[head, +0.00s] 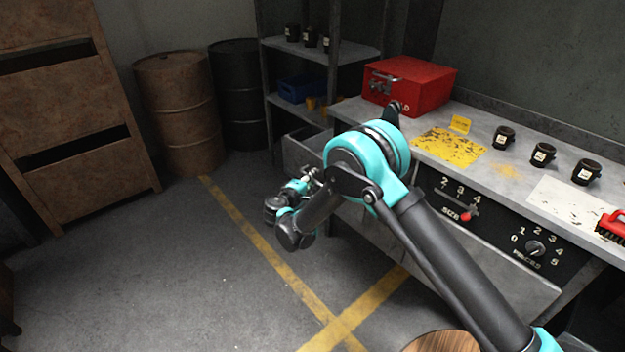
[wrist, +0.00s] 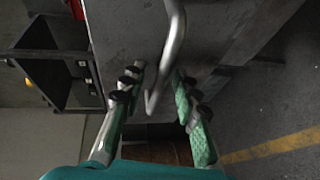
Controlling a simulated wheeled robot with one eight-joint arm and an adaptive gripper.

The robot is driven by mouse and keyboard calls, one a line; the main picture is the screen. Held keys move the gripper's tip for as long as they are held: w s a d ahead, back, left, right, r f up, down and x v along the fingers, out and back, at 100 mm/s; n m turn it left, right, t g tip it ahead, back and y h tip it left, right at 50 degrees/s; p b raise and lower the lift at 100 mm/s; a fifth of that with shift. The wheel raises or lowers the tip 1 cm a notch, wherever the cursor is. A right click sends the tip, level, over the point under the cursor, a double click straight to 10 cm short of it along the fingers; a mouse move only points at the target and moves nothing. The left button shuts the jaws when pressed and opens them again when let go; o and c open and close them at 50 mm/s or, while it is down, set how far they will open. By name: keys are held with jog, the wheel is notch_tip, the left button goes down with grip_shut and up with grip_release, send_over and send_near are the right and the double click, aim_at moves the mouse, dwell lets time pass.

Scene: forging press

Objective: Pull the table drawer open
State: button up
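The grey work table (head: 515,165) stands at the right in the head view. Its grey drawer (head: 304,150) shows at the table's left end, below the red box, and seems to stick out from the front. My arm hides part of it. My gripper (head: 285,200) is low in front of the drawer. In the wrist view, the metal bar handle (wrist: 173,48) runs down between the two fingers of my gripper (wrist: 158,78). The fingers are apart, one on each side of the bar, with gaps visible. The drawer's grey front (wrist: 125,35) lies behind the handle.
A red metal box (head: 418,88), black cups (head: 543,154) and a red brush (head: 612,226) are on the table. A shelf (head: 350,52) stands behind. Barrels (head: 178,105) and a rusty cabinet (head: 75,110) are at the left. The floor (head: 150,270) in front is clear.

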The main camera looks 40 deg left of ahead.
jog(key=v, duration=1.2)
dwell(0.6)
